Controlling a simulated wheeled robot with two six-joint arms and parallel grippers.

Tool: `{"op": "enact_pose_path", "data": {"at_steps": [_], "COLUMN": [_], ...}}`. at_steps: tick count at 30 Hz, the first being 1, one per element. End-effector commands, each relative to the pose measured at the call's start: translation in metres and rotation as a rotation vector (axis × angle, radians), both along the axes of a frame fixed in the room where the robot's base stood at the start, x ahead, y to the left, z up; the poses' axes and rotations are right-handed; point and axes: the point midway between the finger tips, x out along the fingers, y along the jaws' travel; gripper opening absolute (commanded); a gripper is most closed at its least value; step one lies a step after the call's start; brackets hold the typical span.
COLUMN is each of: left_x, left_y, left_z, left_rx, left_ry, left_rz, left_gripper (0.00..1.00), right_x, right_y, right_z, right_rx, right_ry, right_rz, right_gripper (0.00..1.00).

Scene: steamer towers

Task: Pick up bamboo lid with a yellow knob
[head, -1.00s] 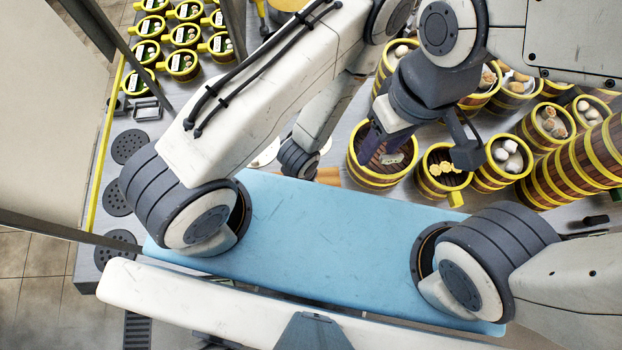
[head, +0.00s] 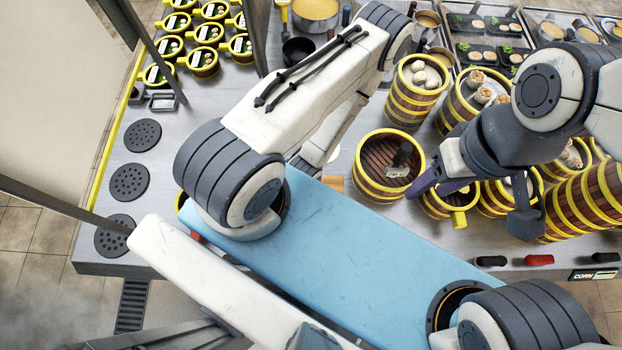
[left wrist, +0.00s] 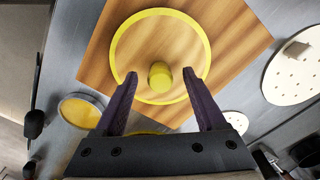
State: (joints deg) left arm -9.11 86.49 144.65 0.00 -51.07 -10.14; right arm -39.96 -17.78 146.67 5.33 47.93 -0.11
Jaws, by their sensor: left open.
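The round bamboo lid with a yellow rim and a yellow knob (left wrist: 160,76) lies flat on a wooden board (left wrist: 232,25) in the left wrist view. My left gripper (left wrist: 160,80) is open, its two dark fingers on either side of the knob with gaps showing. In the head view my left arm hides the lid and the left gripper; a small corner of board (head: 334,184) shows. My right gripper (head: 478,202) is open, its fingers wide apart over a small yellow-handled steamer (head: 458,219).
A large empty-looking steamer (head: 368,187) holds a small tagged item. Filled steamers and a stacked tower (head: 590,200) stand at the right. Green-filled cups (head: 205,60) sit at the back left. White perforated discs (left wrist: 292,75) lie beside the board.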

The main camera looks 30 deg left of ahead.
Motion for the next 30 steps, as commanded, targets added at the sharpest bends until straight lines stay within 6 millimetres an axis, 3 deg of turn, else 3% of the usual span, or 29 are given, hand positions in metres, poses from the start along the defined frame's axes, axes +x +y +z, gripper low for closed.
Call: {"op": "enact_pose_path", "data": {"at_steps": [3, 13, 14, 19, 30], "left_x": [0.0003, 0.0003, 0.0003, 0.0004, 0.0005], "left_y": [0.0006, 0.0010, 0.0010, 0.0009, 0.0007], "left_z": [-0.0144, -0.0151, -0.0151, -0.0151, -0.0144], "left_rx": [0.000, 0.000, 0.000, 0.000, 0.000], "left_ry": [-0.001, -0.001, -0.001, -0.001, -0.001], "left_rz": [0.002, 0.003, 0.003, 0.002, 0.002], "left_gripper": [0.72, 0.72, 0.65, 0.00, 0.00], "right_x": [0.0000, 0.0002, 0.0002, 0.0002, 0.0001], "right_y": [-0.0001, -0.0001, -0.0001, -0.0001, -0.0001], "right_z": [-0.0137, -0.0138, -0.0138, -0.0138, -0.0132], "right_rx": [0.000, 0.000, 0.000, 0.000, 0.000], "right_ry": [0.000, 0.000, 0.000, 0.000, 0.000], "right_rz": [0.000, 0.000, 0.000, 0.000, 0.000], "right_gripper": [0.50, 0.50, 0.50, 0.50, 0.50]}}
